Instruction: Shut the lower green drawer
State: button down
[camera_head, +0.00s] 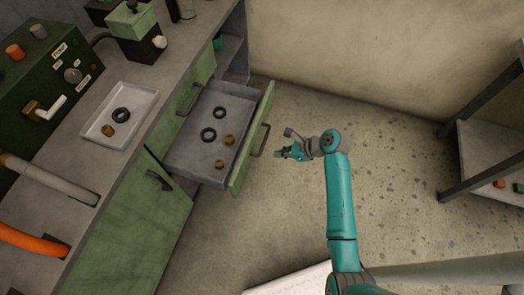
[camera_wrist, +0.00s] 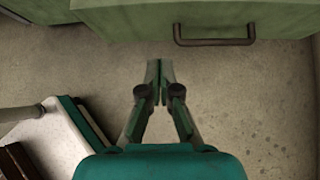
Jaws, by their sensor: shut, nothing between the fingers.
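The lower green drawer (camera_head: 252,140) stands pulled out from the cabinet, below a shut green drawer front (camera_head: 200,75). Its grey inside holds two black rings (camera_head: 208,134) and several small brass pieces (camera_head: 228,139). Its dark bar handle (camera_head: 261,140) is on the outer face. My gripper (camera_head: 283,153) is shut and empty, in front of the drawer face, apart from it. In the wrist view, the shut fingertips (camera_wrist: 160,68) point toward the green drawer front (camera_wrist: 130,20), with the handle (camera_wrist: 214,41) to their right.
A green cabinet door (camera_head: 135,225) is shut at the lower left. The counter above carries a white tray (camera_head: 95,125) with a ring and a brass piece, and a dark green machine (camera_head: 50,75). A metal shelf rack (camera_head: 480,150) stands at the right. The floor between is clear.

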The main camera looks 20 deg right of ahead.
send_near(247, 155)
notch_tip(247, 155, down, 4)
jog(key=a, duration=0.1)
jog(key=w+a, duration=0.1)
jog(key=shift+w+a+r, duration=0.2)
jog(key=shift+a, duration=0.1)
jog(key=shift+w+a, duration=0.4)
jog(key=shift+a, duration=0.1)
jog(key=shift+a, duration=0.1)
